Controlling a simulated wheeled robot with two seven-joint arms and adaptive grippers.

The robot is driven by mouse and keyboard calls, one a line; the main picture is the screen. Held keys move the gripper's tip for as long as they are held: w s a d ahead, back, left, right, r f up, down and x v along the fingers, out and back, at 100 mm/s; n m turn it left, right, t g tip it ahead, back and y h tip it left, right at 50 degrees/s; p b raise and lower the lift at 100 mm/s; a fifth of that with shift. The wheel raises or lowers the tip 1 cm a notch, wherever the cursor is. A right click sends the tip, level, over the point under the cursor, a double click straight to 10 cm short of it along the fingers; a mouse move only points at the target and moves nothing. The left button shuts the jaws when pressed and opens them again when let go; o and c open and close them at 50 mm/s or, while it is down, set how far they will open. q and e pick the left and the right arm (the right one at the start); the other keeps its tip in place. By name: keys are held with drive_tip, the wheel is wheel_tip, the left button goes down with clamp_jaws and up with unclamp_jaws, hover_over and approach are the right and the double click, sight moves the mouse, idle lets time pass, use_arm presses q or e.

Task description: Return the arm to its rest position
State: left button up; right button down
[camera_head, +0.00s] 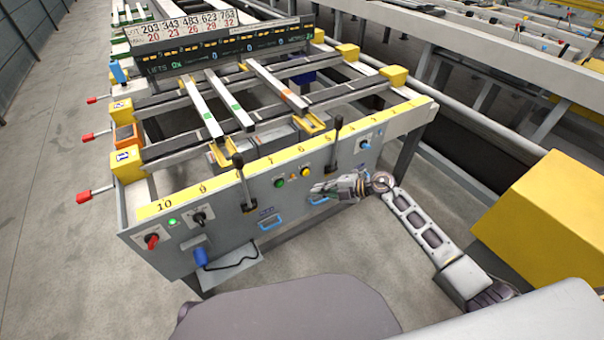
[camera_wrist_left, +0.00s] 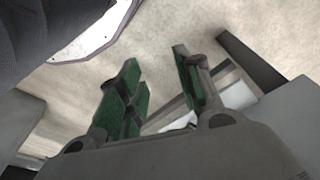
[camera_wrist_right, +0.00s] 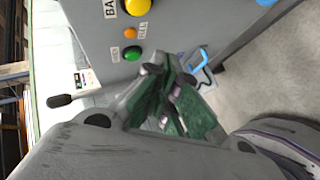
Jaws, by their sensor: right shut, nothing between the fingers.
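My right gripper (camera_head: 318,190) is in front of the runout table's grey front panel (camera_head: 225,225), just below the yellow button (camera_head: 304,170) and green button (camera_head: 279,182). My right arm reaches it from the lower right. In the right wrist view its green-padded fingers (camera_wrist_right: 165,88) are together with nothing between them. The panel's yellow button (camera_wrist_right: 138,6) and green button (camera_wrist_right: 133,53) are beyond the fingers. My left gripper (camera_wrist_left: 155,78) shows only in the left wrist view, its fingers apart and empty above a pale floor.
A yellow block (camera_head: 545,215) stands at the right. Floor between panel and my base is clear.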

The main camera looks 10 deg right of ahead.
idle(0.5)
